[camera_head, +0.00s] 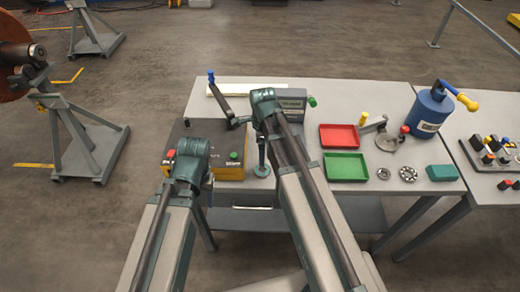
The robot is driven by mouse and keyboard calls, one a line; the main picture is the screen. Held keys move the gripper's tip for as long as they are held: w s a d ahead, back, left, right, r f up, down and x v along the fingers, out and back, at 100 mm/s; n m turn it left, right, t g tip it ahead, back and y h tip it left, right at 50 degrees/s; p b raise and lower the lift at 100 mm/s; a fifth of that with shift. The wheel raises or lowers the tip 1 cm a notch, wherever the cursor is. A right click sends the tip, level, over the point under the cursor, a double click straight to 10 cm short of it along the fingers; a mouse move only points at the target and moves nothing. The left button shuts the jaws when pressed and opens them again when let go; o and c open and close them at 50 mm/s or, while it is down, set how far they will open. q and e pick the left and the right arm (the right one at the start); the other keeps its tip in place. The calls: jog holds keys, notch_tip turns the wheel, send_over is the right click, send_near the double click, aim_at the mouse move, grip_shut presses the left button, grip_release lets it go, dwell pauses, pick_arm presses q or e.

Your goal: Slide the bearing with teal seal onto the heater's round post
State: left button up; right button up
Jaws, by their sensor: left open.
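The heater (236,172) looks like a dark box with a yellow lower front, with red and green buttons, at the left of the table. My left arm hides part of it, and I cannot make out its round post.
Red (340,148) and green (346,180) trays stand mid-table. Two bare metal bearings (383,174) (408,174) and a teal block (440,173) lie to their right. A blue canister (430,113) stands at the back right. A grey device (292,100) stands behind my right arm.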

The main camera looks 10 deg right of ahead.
aim_at(262, 172)
notch_tip(262, 172, down, 10)
jog(key=b, duration=0.9)
jog(key=shift+b, duration=0.4)
jog(key=shift+c, duration=0.3)
